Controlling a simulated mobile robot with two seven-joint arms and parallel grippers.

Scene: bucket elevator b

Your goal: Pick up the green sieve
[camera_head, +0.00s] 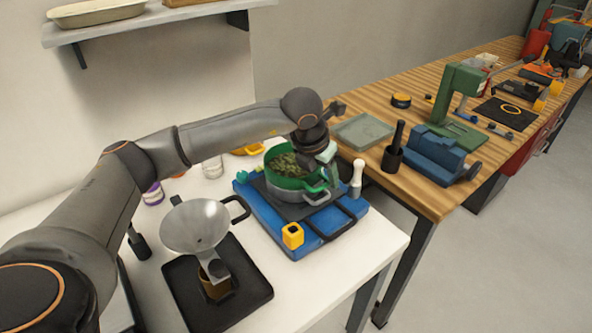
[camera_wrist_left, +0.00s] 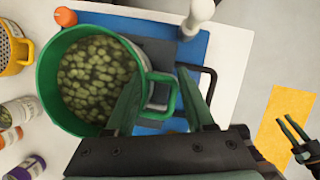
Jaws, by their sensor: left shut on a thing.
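The green sieve (camera_head: 287,180) is a round green bowl full of small green pieces. It sits over a grey pot (camera_head: 293,198) on a blue base. In the left wrist view the sieve (camera_wrist_left: 45,85) fills the upper left, with its loop handle (camera_wrist_left: 172,95) between my fingers. My left gripper (camera_head: 326,160) is at the sieve's right side, shut on its handle; it also shows in the left wrist view (camera_wrist_left: 165,78).
A metal funnel (camera_head: 195,226) stands on a black tray (camera_head: 245,292) at the left. A white pestle-like piece (camera_head: 357,178) stands right of the pot, and a yellow block (camera_head: 292,236) is in front. A wooden bench (camera_head: 425,195) with tools lies behind and right.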

